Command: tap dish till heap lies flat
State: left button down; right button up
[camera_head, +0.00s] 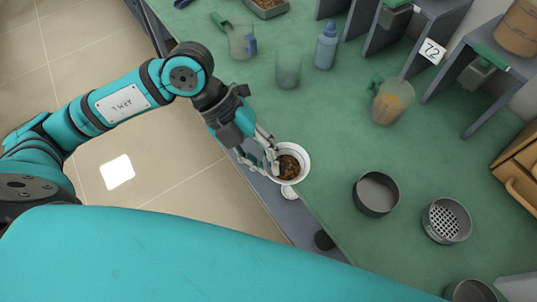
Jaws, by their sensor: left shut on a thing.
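The dish (305,160) is a small white bowl near the front edge of the green bench. A dark brown heap (288,168) lies inside it; whether its top is level is too small to tell. My left gripper (273,164) comes in from the left and is shut on the dish's left rim. I cannot tell whether the dish touches the bench. My right gripper is not in view.
On the green bench (330,110) stand a dark round pan (376,194), a perforated sieve (446,221), a blue bottle (326,46) and several beakers. Grey shelves (460,75) stand at the back right. The bench between dish and pan is clear.

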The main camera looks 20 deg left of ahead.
aim_at(324, 142)
pick_arm(q)
jog(key=shift+w, duration=0.1)
dwell(0.4)
jog(key=shift+w+d+f, duration=0.15)
jog(key=shift+w+d, duration=0.5)
jog(key=shift+w, duration=0.5)
jog(key=shift+w+d+f, duration=0.1)
jog(key=shift+w+d, duration=0.55)
jog(key=shift+w, duration=0.5)
jog(key=shift+w+d+f, duration=0.15)
jog(key=shift+w+d, duration=0.5)
jog(key=shift+w, duration=0.5)
jog(key=shift+w+d+f, duration=0.1)
jog(key=shift+w+d, duration=0.3)
jog(key=shift+w, duration=0.35)
jog(key=shift+w+d+f, duration=0.1)
jog(key=shift+w+d, duration=0.3)
jog(key=shift+w, duration=0.4)
jog(key=shift+w+d+f, duration=0.1)
jog(key=shift+w+d, duration=0.3)
jog(key=shift+w, duration=0.35)
jog(key=shift+w+d+f+b, duration=0.1)
jog(key=shift+w+d+b, duration=0.1)
jog(key=shift+w+d, duration=0.3)
jog(key=shift+w+d+f+b, duration=0.1)
jog(key=shift+w+d+b, duration=0.1)
jog(key=shift+w, duration=0.5)
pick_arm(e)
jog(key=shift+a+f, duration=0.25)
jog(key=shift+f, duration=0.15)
